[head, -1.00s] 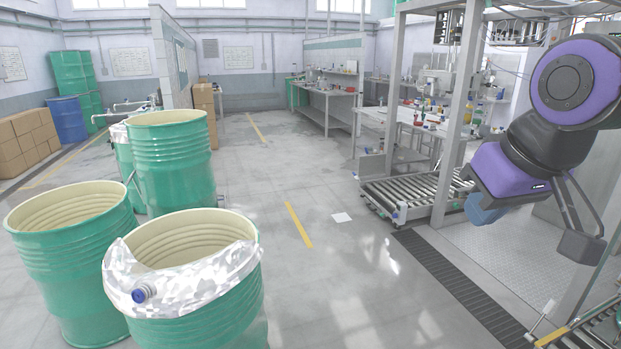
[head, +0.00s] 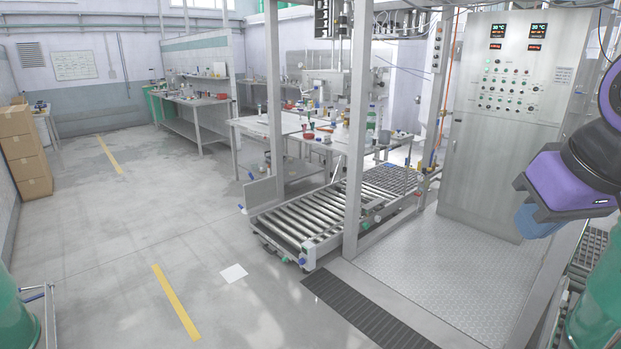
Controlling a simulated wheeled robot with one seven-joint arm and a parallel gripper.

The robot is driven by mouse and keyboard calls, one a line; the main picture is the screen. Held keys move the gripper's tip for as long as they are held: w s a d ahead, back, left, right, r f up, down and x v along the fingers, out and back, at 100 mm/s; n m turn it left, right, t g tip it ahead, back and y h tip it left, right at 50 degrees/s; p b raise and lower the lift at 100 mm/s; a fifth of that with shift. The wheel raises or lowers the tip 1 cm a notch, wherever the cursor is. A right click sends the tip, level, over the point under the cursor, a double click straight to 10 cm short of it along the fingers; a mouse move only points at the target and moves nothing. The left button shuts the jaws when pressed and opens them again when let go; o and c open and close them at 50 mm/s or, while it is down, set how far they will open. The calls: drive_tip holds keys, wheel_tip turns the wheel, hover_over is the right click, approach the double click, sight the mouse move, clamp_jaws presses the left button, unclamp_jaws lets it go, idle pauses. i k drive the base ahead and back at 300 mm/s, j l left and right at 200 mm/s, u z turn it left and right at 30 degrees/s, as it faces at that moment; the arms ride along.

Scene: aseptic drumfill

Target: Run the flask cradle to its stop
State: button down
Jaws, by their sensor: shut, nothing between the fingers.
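I cannot pick out a flask cradle for sure. The white workbench (head: 255,127) in the middle holds small coloured bottles and glassware, too small to tell apart, partly behind a grey frame post. My gripper (head: 541,217) is at the right of the view, below a purple arm link. It is shut and empty, held in the air in front of the steel control cabinet. It is well apart from the workbench, and part of it runs towards the right edge.
A roller conveyor (head: 300,222) runs before the workbench, inside a grey frame (head: 356,130). A steel control cabinet (head: 500,150) stands behind the tread plate floor (head: 440,262). A green drum (head: 597,300) is at the lower right. The floor at centre left is clear.

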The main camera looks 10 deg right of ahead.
sight(379, 146)
drive_tip(key=i+z, duration=0.15)
drive_tip(key=i, duration=0.6)
drive_tip(key=i+j+z, duration=0.1)
drive_tip(key=i, duration=0.7)
drive_tip(key=i+j+z, duration=0.15)
drive_tip(key=i, duration=0.6)
drive_tip(key=i+z, duration=0.3)
drive_tip(key=i, duration=1.7)
drive_tip(key=i+u, duration=0.1)
drive_tip(key=u, duration=0.25)
drive_tip(key=i+l+u, duration=0.1)
drive_tip(key=u, duration=0.2)
